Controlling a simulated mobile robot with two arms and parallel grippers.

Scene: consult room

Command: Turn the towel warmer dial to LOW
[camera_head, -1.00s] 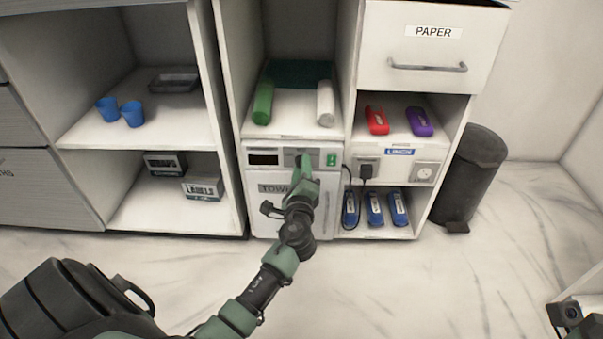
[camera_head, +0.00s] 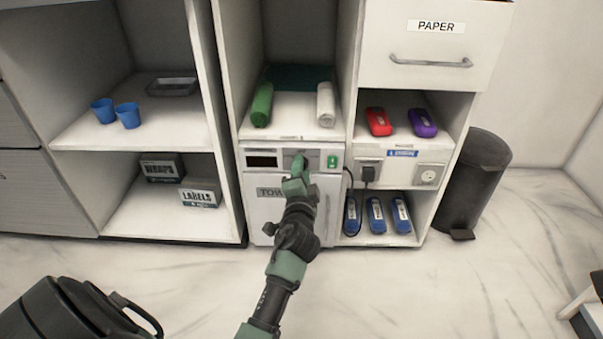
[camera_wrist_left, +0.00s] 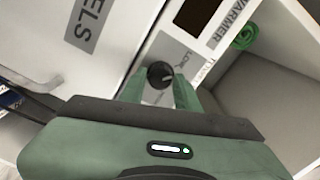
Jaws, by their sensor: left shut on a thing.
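The white towel warmer (camera_head: 258,215) stands low in the middle cabinet, with a dark display, a grey dial panel (camera_head: 313,154) and a green switch (camera_head: 332,161) along its top. My left gripper (camera_head: 299,165) reaches its front at the dial panel and hides the dial in the head view. In the left wrist view the round black dial (camera_wrist_left: 160,73) sits between the two green fingertips of my left gripper (camera_wrist_left: 158,90), which is shut on it. A light mark shows on the dial. Small lettering beside it looks like LOW. My right gripper is not in view.
Rolled green (camera_head: 262,105) and white (camera_head: 326,104) towels lie above the warmer. A black plug (camera_head: 368,174) and cord are close on its right, above several blue packs (camera_head: 376,215). A dark bin (camera_head: 474,185) stands right; the floor in front is partly clear.

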